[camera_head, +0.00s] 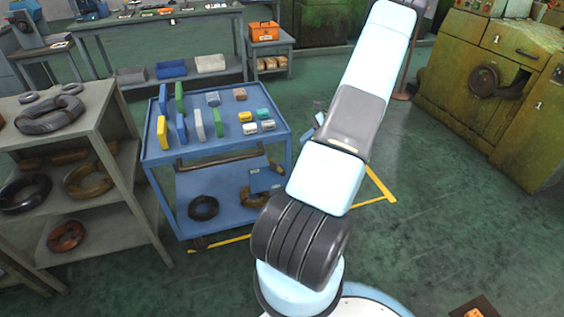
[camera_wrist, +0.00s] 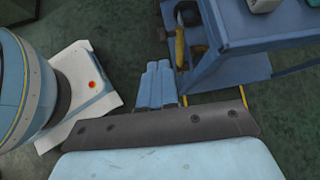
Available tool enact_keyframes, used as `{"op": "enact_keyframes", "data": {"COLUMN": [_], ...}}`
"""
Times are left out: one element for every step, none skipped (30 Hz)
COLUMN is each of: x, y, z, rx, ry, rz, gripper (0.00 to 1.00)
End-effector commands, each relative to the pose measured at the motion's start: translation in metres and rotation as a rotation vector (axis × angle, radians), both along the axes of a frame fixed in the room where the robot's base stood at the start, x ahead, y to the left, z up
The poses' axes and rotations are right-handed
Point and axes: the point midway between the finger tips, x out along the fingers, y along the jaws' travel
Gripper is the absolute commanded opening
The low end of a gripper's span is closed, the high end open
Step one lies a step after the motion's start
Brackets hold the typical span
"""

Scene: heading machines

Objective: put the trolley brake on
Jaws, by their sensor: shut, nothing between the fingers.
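The blue trolley (camera_head: 160,162) stands left of my arm in the head view, with coloured blocks on its top and dark rings on its lower shelf. Its handle bar (camera_head: 222,160) runs along the near side. In the wrist view the trolley (camera_wrist: 270,40) is at the upper right. My gripper (camera_wrist: 158,66) is shut and empty, its light blue fingers together, pointing toward the floor just left of the trolley's lower shelf (camera_wrist: 230,74). The arm hides the trolley's right foot in the head view.
A grey shelf (camera_head: 135,195) with rings stands left of the trolley. A workbench (camera_head: 160,22) and a small table with an orange toolbox (camera_head: 264,31) are behind. A green machine (camera_head: 490,80) stands at right. Yellow lines (camera_head: 378,184) mark the floor; open floor lies right of my arm.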

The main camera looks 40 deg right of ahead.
Motion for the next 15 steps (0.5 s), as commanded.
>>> {"op": "enact_keyframes", "data": {"x": [-0.0024, -0.0033, -0.0042, -0.0046, -0.0050, -0.0053, -0.0055, -0.0055, -0.0056, -0.0056, -0.0056, -0.0056, -0.0056, -0.0056, -0.0055], "y": [-0.0030, -0.0042, -0.0052, -0.0057, -0.0063, -0.0068, -0.0070, -0.0071, -0.0072, -0.0072, -0.0072, -0.0072, -0.0072, -0.0071, -0.0070], "z": [-0.0049, -0.0069, -0.0093, -0.0106, -0.0115, -0.0122, -0.0125, -0.0126, -0.0125, -0.0125, -0.0124, -0.0124, -0.0124, -0.0123, -0.0124], "rx": [0.012, 0.016, 0.023, 0.025, 0.028, 0.029, 0.030, 0.031, 0.031, 0.031, 0.029, 0.029, 0.029, 0.029, 0.029], "ry": [0.000, 0.001, 0.002, 0.002, 0.002, 0.002, 0.002, 0.002, 0.002, 0.002, 0.002, 0.002, 0.002, 0.002, 0.002], "rz": [-0.014, -0.022, -0.028, -0.032, -0.034, -0.037, -0.039, -0.039, -0.039, -0.039, -0.039, -0.039, -0.039, -0.039, -0.039], "gripper": [0.00, 0.00, 0.00, 0.00, 0.00, 0.00, 0.00, 0.00, 0.00, 0.00, 0.00, 0.00, 0.00, 0.00, 0.00]}}
